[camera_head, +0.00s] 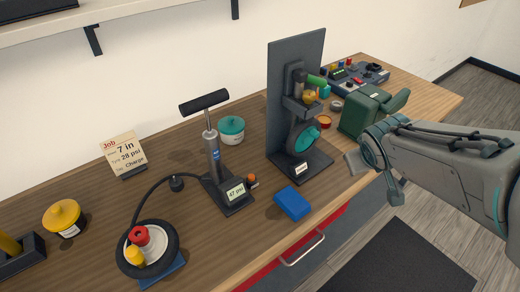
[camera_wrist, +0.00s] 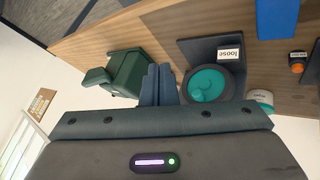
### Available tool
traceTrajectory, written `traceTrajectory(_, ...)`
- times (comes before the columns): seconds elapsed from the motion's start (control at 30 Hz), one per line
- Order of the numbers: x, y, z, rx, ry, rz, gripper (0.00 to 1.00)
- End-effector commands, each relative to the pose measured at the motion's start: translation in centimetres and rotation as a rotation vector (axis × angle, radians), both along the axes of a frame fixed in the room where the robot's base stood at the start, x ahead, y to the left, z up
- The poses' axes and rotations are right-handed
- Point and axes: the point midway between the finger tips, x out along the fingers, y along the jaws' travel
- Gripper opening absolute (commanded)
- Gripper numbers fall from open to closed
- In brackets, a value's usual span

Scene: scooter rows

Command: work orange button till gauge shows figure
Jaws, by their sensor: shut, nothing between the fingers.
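The orange button (camera_head: 252,179) is a small orange cap on a dark base, on the bench just right of the pump (camera_head: 214,150). It also shows at the right edge of the wrist view (camera_wrist: 297,66). The gauge (camera_head: 236,192) at the pump's foot seems to read 47 psi. A job card (camera_head: 123,152) reads 7 in tyre, 28 psi, Charge. A black hose runs from the pump area to a small tyre (camera_head: 151,248) at the front left. My gripper (camera_head: 354,161) is shut and empty, well right of the button; its fingers (camera_wrist: 158,85) show in the wrist view.
A dark stand with a teal wheel (camera_head: 305,138) and a "loose" label stands between my gripper and the pump. A blue block (camera_head: 292,203) lies near the front edge. A green machine (camera_head: 362,112) is beside my gripper. A teal-lidded jar (camera_head: 232,130) stands behind the pump.

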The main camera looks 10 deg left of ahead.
Motion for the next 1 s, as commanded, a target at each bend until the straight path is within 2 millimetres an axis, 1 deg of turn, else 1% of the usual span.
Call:
traceTrajectory(0.03,2.4,2.0,0.6,-0.036,-0.043,0.11,0.0)
traceTrajectory(0.07,3.7,3.3,0.7,-0.054,-0.073,0.181,0.0)
traceTrajectory(0.1,5.3,5.3,0.9,-0.072,-0.113,0.277,0.0)
traceTrajectory(0.17,7.0,8.7,0.8,-0.092,-0.16,0.434,0.0)
traceTrajectory(0.2,7.8,11.1,0.5,-0.097,-0.185,0.542,0.0)
traceTrajectory(0.27,8.4,14.7,0.0,-0.099,-0.212,0.699,0.0)
traceTrajectory(0.3,8.4,17.0,-0.6,-0.095,-0.221,0.801,0.0)
traceTrajectory(0.37,7.9,20.1,-1.4,-0.083,-0.227,0.941,0.0)
traceTrajectory(0.4,7.4,21.8,-2.0,-0.074,-0.224,1.024,0.0)
traceTrajectory(0.5,6.0,25.0,-3.4,-0.051,-0.21,1.187,0.0)
traceTrajectory(0.6,4.8,26.7,-4.3,-0.033,-0.194,1.288,0.0)
traceTrajectory(0.7,4.3,27.3,-4.7,-0.025,-0.187,1.33,0.0)
traceTrajectory(1.0,4.2,27.4,-4.8,-0.023,-0.186,1.335,0.0)
